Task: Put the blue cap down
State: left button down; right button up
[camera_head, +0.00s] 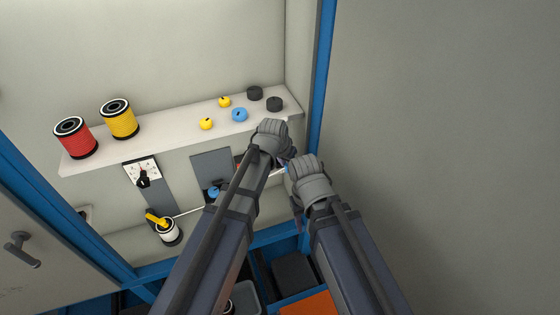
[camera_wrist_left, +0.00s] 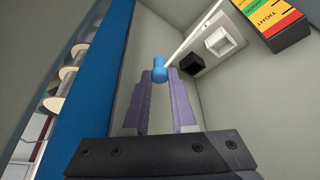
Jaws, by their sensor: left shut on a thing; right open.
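The blue cap (camera_wrist_left: 160,70) is a small rounded piece in the left wrist view, between the purple fingertips of my left gripper (camera_wrist_left: 160,78), which is shut on it. A thin white cable (camera_wrist_left: 188,42) runs up and right from the cap. In the head view my left gripper (camera_head: 284,160) is under the shelf's right end, its fingers mostly hidden; a speck of blue (camera_head: 286,169) shows there. My right gripper (camera_head: 298,168) is close beside it on the right, open, with its fingers largely hidden by its wrist.
A blue post (camera_head: 321,80) is close right. The wrist view shows a coloured gauge (camera_wrist_left: 275,20) and black block (camera_wrist_left: 192,65).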

dwell(0.4)
pick_arm(q)
notch_tip(320, 180, down, 8)
jog(key=b, duration=0.8)
jog(key=shift+s+d, duration=0.1)
jog(key=shift+s, duration=0.05)
dwell(0.4)
